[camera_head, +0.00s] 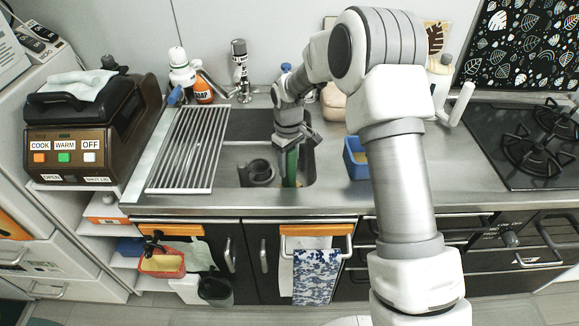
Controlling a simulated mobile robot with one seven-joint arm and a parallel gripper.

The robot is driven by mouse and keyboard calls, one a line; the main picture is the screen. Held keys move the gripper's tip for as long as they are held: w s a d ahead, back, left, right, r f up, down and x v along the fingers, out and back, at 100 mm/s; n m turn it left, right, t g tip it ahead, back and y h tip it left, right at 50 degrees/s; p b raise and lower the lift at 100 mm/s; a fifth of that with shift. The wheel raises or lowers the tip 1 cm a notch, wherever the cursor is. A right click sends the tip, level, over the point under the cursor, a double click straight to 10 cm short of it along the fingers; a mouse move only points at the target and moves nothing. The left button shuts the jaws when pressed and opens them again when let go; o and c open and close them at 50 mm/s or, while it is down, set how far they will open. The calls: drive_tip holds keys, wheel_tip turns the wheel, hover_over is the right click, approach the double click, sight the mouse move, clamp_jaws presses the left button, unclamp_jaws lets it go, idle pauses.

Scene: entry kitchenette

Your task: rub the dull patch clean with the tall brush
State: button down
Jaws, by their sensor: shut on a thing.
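My gripper (296,146) is over the right part of the sink, pointing down. It is shut on a tall, upright green thing (290,170), which looks like the tall brush. The lower end of the brush reaches down into the sink basin (229,125), and I cannot tell whether it touches the bottom. I cannot make out the dull patch in this view.
A metal drying rack (187,150) covers the sink's left side. A blue container (355,160) stands right of the sink. Bottles (203,90) and the tap (240,70) line the back.

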drive_tip(key=shift+r, duration=0.6)
wheel_tip(320, 180, up, 10)
drive_tip(key=p, duration=0.6)
drive_tip(key=shift+p, duration=0.35)
